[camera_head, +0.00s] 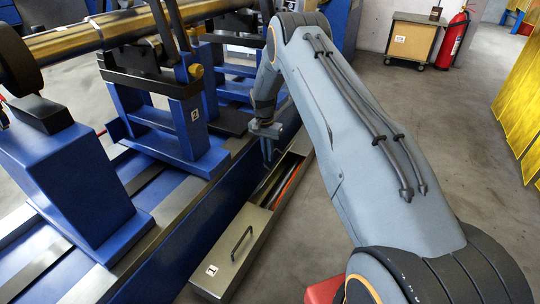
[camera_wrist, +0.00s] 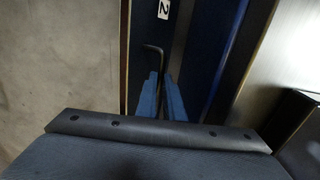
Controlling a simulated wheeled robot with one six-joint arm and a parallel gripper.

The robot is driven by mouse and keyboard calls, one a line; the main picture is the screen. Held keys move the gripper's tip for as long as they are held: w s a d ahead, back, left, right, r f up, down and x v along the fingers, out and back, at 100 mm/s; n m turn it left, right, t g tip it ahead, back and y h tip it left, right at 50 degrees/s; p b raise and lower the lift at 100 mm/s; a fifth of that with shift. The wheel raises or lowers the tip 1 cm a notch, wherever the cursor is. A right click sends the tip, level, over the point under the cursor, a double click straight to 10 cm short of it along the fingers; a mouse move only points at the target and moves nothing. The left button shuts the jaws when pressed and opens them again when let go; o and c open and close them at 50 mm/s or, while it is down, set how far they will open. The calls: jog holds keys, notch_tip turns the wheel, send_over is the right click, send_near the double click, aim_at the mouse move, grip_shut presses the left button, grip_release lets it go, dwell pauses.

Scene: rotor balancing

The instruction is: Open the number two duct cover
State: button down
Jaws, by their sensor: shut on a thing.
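My gripper (camera_head: 268,150) points down beside the blue machine bed, over the floor duct's far part. In the wrist view its two blue fingers (camera_wrist: 161,98) are close together, shut on a thin dark bent handle (camera_wrist: 153,48). A white label with a 2 (camera_wrist: 163,9) shows just beyond the handle, on a dark surface. I cannot tell whether that surface is the cover. The number two cover is mostly hidden by my gripper and arm in the head view. Nearer, the duct is open, with orange and dark cables (camera_head: 284,187) inside.
The number one cover (camera_head: 226,262), with a black handle, lies at the duct's near end. A blue pedestal labelled 2 (camera_head: 190,125) stands on the bed under the shaft (camera_head: 130,25). A red object (camera_head: 324,291) lies by my arm.

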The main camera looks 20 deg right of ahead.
jog(key=shift+s+a+f, duration=0.1)
jog(key=shift+s+f, duration=0.15)
jog(key=shift+f, duration=0.2)
jog(key=c, duration=1.9)
grip_release()
jog(key=shift+w+r, duration=0.1)
jog(key=shift+r, duration=0.15)
jog(key=shift+r, duration=0.2)
notch_tip(320, 180, up, 7)
jog(key=p, duration=0.3)
jog(key=shift+w+a, duration=0.2)
jog(key=shift+w, duration=0.05)
jog(key=shift+r, duration=0.1)
